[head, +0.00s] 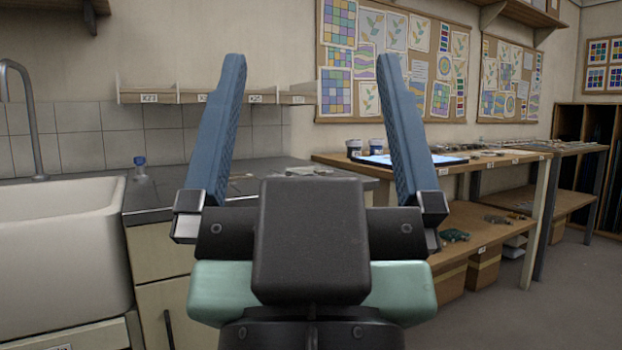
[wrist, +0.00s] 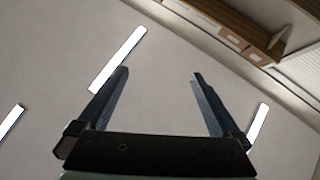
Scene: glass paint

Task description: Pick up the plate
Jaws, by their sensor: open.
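My gripper (head: 312,60) is raised in front of the head camera with its two blue fingers spread wide and nothing between them. It also shows open and empty in the wrist view (wrist: 158,73), which faces the ceiling. I cannot make out a plate for certain. A pale flat item (head: 308,171) lies on the grey counter (head: 150,194) beyond my gripper, too small and partly covered to tell what it is. My gripper is well apart from it.
A white sink (head: 60,255) with a tap (head: 30,120) is at the left. A small blue-capped bottle (head: 140,165) stands on the counter. At the right, a wooden workbench (head: 480,162) holds paint pots (head: 365,146) and a bright panel (head: 430,160). Grey floor is open at lower right.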

